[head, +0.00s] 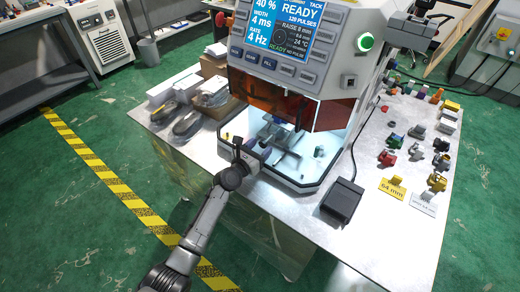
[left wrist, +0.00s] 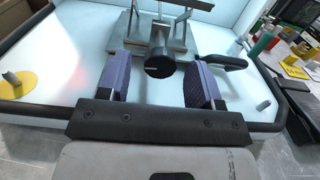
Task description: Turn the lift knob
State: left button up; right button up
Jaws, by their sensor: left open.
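The lift knob (left wrist: 160,63) is a dark round knob at the front of a grey metal stage (left wrist: 172,38) inside the machine's work chamber. In the left wrist view it sits between the two purple-padded fingers of my left gripper (left wrist: 159,78), with a gap on each side. In the head view my left gripper (head: 252,151) reaches into the open front of the machine (head: 340,60), close to the stage (head: 282,137). There the knob is too small and too covered to make out. My right gripper does not show in either view.
A dark bent handle (left wrist: 225,62) is just right of the right finger. The chamber has a dark rim, with a black pedal box (head: 342,201) to its right.

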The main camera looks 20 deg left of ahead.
pick_arm(q)
jog(key=shift+w, duration=0.15)
jog(key=shift+c, duration=0.3)
jog(key=c, duration=0.9)
jog(key=shift+o, duration=0.2)
